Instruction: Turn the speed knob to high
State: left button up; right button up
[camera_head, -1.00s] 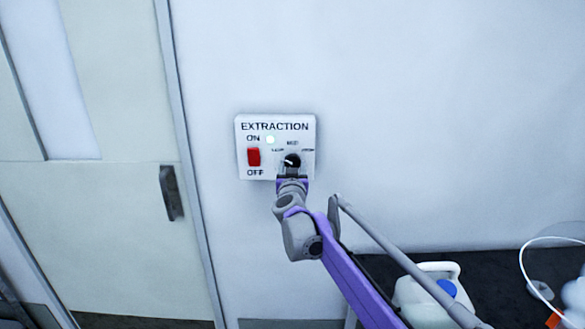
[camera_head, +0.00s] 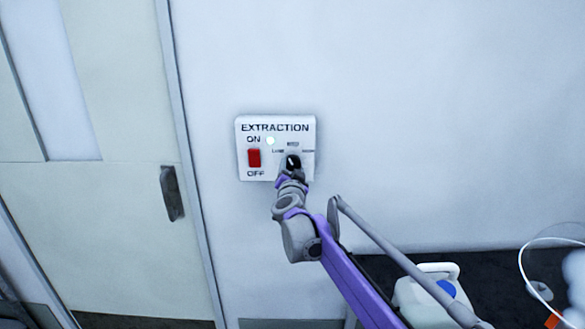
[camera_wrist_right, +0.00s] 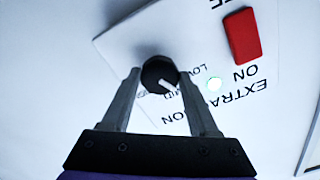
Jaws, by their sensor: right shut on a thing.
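The speed knob (camera_head: 293,161) is a round black dial with a white pointer line, on the white EXTRACTION panel (camera_head: 243,128) on the wall. In the head view its pointer stands roughly upward, toward the middle label. My right gripper (camera_head: 291,171) reaches it from below. In the right wrist view the gripper (camera_wrist_right: 160,80) is shut on the knob (camera_wrist_right: 158,72), one finger on each side. There the pointer slants down and right. The fingers and knob partly hide the lettering. My left gripper is not in view.
A red ON/OFF switch (camera_head: 254,158) sits left of the knob, near a lit white lamp (camera_head: 270,140). A door with a dark handle (camera_head: 172,193) is at the left. A white jug with a blue cap (camera_head: 446,288) stands on the dark surface at lower right.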

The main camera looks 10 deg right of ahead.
jog(key=m, duration=0.4)
jog(key=shift+r+m+p, duration=0.1)
jog(key=shift+m+p, duration=0.3)
jog(key=m+p, duration=0.1)
jog(key=m, duration=0.3)
jog(key=shift+a+r+m, duration=0.1)
jog(key=shift+m, duration=0.2)
jog(key=m+p, duration=0.1)
jog(key=m, duration=0.3)
jog(key=shift+p, duration=0.3)
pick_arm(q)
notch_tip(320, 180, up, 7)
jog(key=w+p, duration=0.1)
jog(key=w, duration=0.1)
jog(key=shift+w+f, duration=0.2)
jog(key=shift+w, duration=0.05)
pick_arm(e)
jog(key=shift+m, duration=2.1)
jog(key=o, duration=1.4)
jog(key=shift+c, duration=0.2)
jog(key=shift+s, duration=0.1)
